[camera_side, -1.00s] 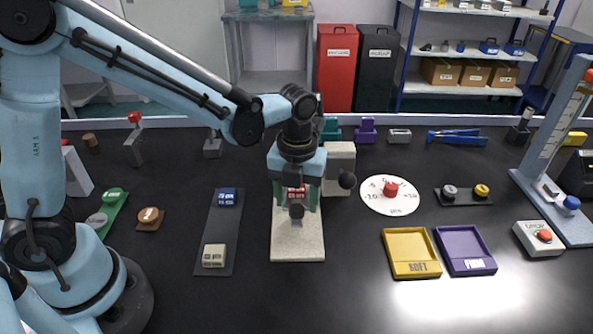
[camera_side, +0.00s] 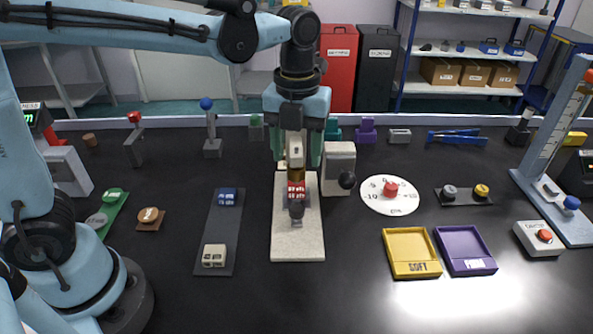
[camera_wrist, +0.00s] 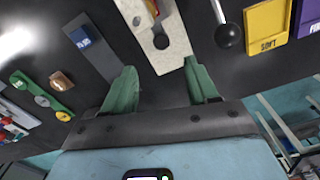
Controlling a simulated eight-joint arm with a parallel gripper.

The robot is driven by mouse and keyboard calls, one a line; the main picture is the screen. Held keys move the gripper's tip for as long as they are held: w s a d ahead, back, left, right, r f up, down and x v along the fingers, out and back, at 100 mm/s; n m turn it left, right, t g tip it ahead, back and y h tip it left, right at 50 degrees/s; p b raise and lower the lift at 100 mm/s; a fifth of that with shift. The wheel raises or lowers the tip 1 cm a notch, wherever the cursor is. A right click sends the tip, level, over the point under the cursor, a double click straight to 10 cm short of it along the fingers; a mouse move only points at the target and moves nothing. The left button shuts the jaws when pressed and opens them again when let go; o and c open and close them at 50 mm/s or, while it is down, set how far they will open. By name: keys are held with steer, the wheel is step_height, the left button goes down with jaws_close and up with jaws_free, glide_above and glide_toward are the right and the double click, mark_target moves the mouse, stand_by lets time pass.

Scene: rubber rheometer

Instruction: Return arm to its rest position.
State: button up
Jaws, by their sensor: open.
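My gripper (camera_side: 296,155) hangs above the back part of a pale stand (camera_side: 298,243) in the side view. Its green fingers are spread, and nothing is seen between them in the wrist view (camera_wrist: 163,92). A red lettered block (camera_side: 296,190) sits on the stand below the gripper, with a dark knob-like part in front of it. The pale stand also shows in the wrist view (camera_wrist: 172,52), between and beyond the fingertips. My arm reaches in from the left, raised above the bench.
A dark strip (camera_side: 219,240) with a blue block (camera_side: 227,197) and a beige block (camera_side: 214,255) lies left of the stand. A white dial (camera_side: 375,203), a yellow tray (camera_side: 410,240) and a purple tray (camera_side: 465,240) are to the right. A blue-topped lever (camera_side: 209,125) stands behind. The front bench is clear.

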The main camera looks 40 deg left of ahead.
steer(key=s+a+f+n+t, duration=0.1)
steer(key=s+a+n+t, duration=0.2)
steer(key=n, duration=1.2)
steer(key=s+a+n+t, duration=0.4)
steer(key=a+n, duration=0.1)
steer(key=n, duration=1)
steer(key=shift+s+a+f, duration=0.3)
steer(key=shift+a+f, duration=0.05)
steer(key=shift+a, duration=0.05)
